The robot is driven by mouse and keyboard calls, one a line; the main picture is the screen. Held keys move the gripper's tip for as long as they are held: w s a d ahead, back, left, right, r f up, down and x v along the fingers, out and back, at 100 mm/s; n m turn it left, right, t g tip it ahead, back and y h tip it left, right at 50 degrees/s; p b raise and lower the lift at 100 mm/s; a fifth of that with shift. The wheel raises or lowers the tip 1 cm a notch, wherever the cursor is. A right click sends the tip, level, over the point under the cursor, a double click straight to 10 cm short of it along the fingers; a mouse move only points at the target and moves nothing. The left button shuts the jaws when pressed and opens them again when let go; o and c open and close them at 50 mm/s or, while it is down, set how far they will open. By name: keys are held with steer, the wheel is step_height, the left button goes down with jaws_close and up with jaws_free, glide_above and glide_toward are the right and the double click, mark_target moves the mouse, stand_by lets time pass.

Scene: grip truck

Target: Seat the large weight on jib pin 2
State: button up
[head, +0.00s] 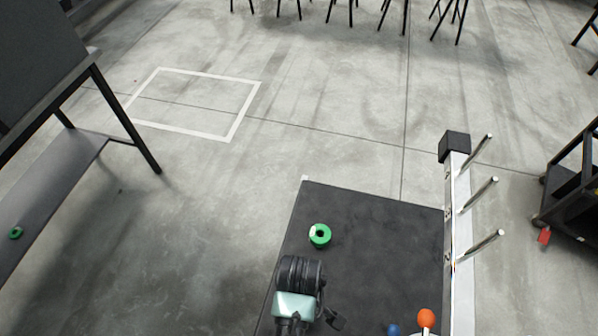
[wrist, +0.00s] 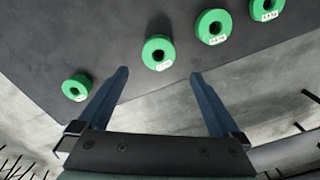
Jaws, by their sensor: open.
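Several green ring weights with white labels lie on a dark surface in the wrist view: a small one (wrist: 77,87) at left, one (wrist: 158,52) near the middle, another (wrist: 213,27) right of it, and one (wrist: 265,8) cut by the top edge. The labels are too small to read, so I cannot tell which is the large weight. My gripper (wrist: 159,73) is open and empty, its fingertips below the middle weight. In the head view one green weight (head: 320,236) shows beyond my arm. The jib's middle pin (head: 478,195) is bare, between two other bare pins.
The dark platform (head: 375,225) has free room right of the green weight. The white jib beam (head: 461,235) has a black end block (head: 454,146). An orange ball (head: 426,318) and a blue ball (head: 393,330) are near the bottom. A black cart (head: 575,190) stands at right.

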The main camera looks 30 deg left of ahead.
step_height(320, 180, down, 12)
steer(key=shift+w+b, duration=0.1)
steer(key=shift+b, duration=0.75)
jaws_close()
steer(key=c, duration=0.5)
jaws_free()
steer(key=c, duration=0.4)
steer(key=shift+o, duration=0.2)
steer(key=shift+r+p, duration=1.3)
steer(key=shift+r, duration=0.05)
steer(key=shift+r+p, duration=2.5)
steer(key=shift+p, duration=0.05)
steer(key=shift+w, duration=0.15)
